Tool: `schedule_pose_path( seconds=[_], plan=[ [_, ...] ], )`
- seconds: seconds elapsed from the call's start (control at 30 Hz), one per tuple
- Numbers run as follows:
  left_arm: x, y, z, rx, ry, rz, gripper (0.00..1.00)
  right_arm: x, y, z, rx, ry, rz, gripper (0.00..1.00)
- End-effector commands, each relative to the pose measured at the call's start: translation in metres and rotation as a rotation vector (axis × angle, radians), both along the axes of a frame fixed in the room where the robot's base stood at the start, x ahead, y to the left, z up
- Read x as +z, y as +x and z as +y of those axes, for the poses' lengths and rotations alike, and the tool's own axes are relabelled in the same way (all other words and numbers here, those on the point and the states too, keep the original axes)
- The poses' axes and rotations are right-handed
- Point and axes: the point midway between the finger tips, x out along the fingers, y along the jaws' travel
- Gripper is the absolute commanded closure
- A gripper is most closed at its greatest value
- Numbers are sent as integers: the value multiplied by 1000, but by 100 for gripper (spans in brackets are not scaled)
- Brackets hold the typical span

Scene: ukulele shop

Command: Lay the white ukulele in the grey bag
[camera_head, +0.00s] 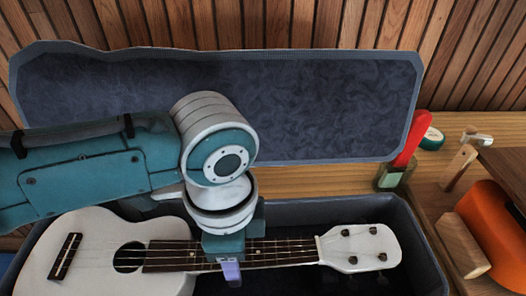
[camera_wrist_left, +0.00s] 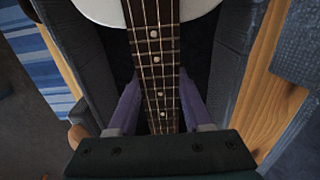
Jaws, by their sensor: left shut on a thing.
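The white ukulele (camera_head: 95,245) lies lengthwise over the open grey bag (camera_head: 435,272), strings up, headstock (camera_head: 365,245) to the right. My left gripper (camera_head: 230,268) comes down from above and is shut on the neck near its middle. In the left wrist view, the fingers (camera_wrist_left: 160,108) stand on both sides of the dark fretboard (camera_wrist_left: 155,60). The bag's lid (camera_head: 300,100) is raised at the back. I cannot tell whether the ukulele touches the bag's floor. The body covers part of the bag's left end. My right gripper is not in view.
A slatted wooden wall (camera_head: 270,22) stands behind. A blue striped cloth (camera_wrist_left: 40,65) shows in the wrist view.

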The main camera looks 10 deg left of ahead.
Motion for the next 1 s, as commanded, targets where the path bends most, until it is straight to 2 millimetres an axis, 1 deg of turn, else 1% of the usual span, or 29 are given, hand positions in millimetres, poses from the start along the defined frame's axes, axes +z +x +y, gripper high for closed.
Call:
schedule_pose_path(
  seconds=[0.2, 0.23, 0.5, 0.53, 1.0],
  plan=[
    [1, 0, 0, -1, 0, -1, 100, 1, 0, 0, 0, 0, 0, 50],
    [1, 0, 0, -1, 0, -1, 47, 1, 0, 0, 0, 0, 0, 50],
    [1, 0, 0, -1, 0, -1, 17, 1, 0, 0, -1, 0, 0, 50],
    [1, 0, 0, -1, 0, -1, 15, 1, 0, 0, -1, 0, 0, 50],
    [1, 0, 0, 0, 0, 0, 15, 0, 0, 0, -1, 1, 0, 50]
  ],
)
